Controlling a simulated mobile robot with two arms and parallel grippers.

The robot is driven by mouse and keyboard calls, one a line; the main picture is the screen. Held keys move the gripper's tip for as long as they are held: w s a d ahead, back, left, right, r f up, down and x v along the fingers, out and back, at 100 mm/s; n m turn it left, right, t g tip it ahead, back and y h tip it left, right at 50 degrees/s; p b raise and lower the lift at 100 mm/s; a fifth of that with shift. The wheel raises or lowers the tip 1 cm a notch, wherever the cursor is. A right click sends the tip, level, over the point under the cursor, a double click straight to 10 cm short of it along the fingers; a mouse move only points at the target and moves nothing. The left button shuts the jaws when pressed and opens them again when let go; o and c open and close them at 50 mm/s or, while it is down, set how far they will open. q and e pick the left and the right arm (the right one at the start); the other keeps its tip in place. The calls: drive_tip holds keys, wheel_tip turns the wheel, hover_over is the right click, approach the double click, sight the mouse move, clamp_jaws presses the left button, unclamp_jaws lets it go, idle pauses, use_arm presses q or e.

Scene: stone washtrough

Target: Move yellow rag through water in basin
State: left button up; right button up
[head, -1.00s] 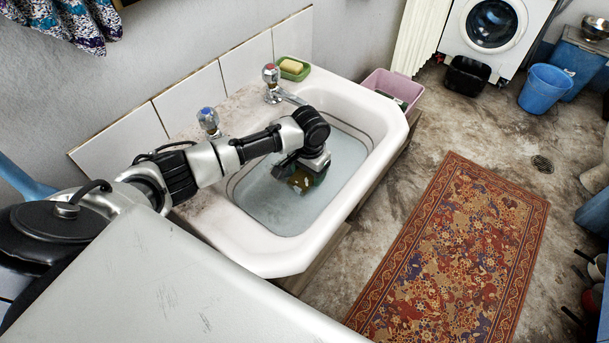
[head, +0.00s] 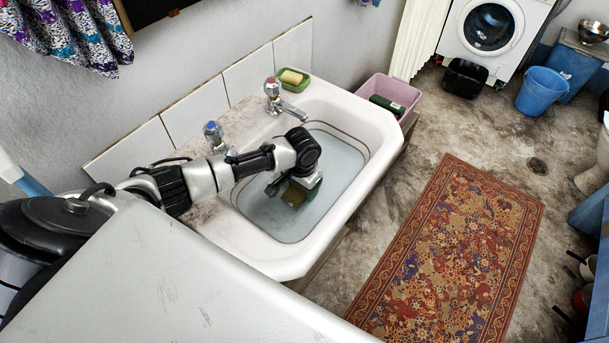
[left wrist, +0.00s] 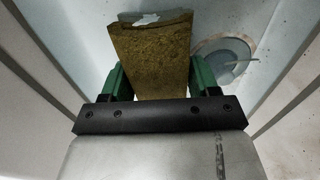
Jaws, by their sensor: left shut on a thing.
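The yellow rag (left wrist: 152,60) looks brownish-yellow and wet in the left wrist view, hanging between the green fingers of my left gripper (left wrist: 155,78). The gripper points down into the white basin (head: 374,128), over the greyish-blue water (head: 280,222). The rag's lower part appears to be in the water; how deep, I cannot tell. A round drain (left wrist: 222,58) shows beside the rag in the left wrist view. My right gripper is not in view.
Two taps (head: 273,92) (head: 213,133) stand on the basin's back ledge. A green soap dish (head: 294,80) with soap sits at the far corner. A pink tub (head: 388,90) is beyond the basin. A patterned rug (head: 450,250) lies on the floor at right.

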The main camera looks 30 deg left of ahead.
use_arm(q)
drive_tip(key=shift+s+r, duration=0.2)
drive_tip(key=shift+s, duration=0.25)
drive_tip(key=shift+s+a+f, duration=0.1)
drive_tip(key=shift+f, duration=0.1)
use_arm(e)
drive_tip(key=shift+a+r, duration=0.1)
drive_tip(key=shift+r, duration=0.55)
use_arm(q)
drive_tip(key=w, duration=0.2)
drive_tip(key=w+b, duration=0.1)
drive_tip(key=w+d+b, duration=0.1)
drive_tip(key=w, duration=0.1)
drive_tip(key=shift+w+f, duration=0.15)
drive_tip(key=shift+w, duration=0.35)
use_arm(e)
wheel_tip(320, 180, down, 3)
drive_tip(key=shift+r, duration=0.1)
